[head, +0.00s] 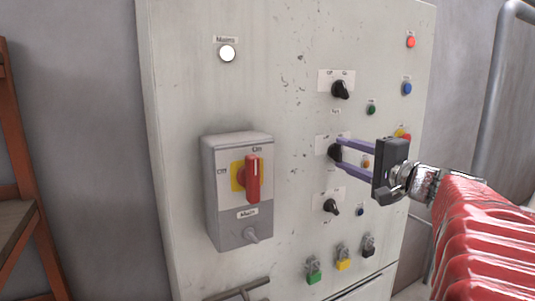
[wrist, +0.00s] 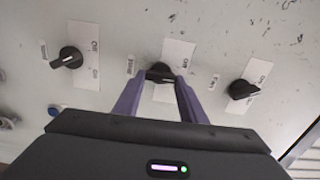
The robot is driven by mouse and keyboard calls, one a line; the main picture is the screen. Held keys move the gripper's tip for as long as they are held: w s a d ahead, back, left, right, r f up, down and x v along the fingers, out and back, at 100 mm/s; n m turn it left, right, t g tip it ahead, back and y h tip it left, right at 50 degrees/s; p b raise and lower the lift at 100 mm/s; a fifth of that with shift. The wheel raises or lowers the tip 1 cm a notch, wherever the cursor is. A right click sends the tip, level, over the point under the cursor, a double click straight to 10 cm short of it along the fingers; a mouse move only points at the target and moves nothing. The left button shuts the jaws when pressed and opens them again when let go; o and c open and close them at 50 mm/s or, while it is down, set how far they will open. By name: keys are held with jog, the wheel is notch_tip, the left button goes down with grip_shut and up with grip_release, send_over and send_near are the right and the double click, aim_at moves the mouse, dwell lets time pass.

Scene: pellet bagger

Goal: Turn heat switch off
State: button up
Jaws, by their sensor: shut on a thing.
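Three black rotary switches are in a column on the grey cabinet front. My gripper (head: 338,151) reaches in from the right, its two purple fingers shut on the middle switch (head: 333,153). The wrist view shows the fingertips on either side of this knob (wrist: 160,72). The upper switch (head: 341,90) and lower switch (head: 330,206) are free. These other two also show in the wrist view, one at left (wrist: 67,58) and one at right (wrist: 243,89). The name labels are too small to read, so I cannot tell which is the heat switch. The middle knob's pointer is partly hidden.
A main switch box with a red handle (head: 253,179) juts out left of the switches. A white lamp (head: 227,54) is above it. Small coloured buttons lie to the right, and several padlocks, one green (head: 313,277), hang below. A pipe (head: 495,80) runs at far right.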

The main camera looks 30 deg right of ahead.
jog(key=n, duration=0.5)
jog(key=shift+a+f, duration=0.1)
jog(key=shift+f, duration=0.1)
jog(key=shift+n, duration=0.4)
jog(key=o, duration=1.1)
jog(key=shift+r, duration=0.2)
jog(key=shift+c, duration=0.2)
jog(key=s, duration=1.3)
jog(key=shift+s+d, duration=0.25)
jog(key=shift+s, duration=0.15)
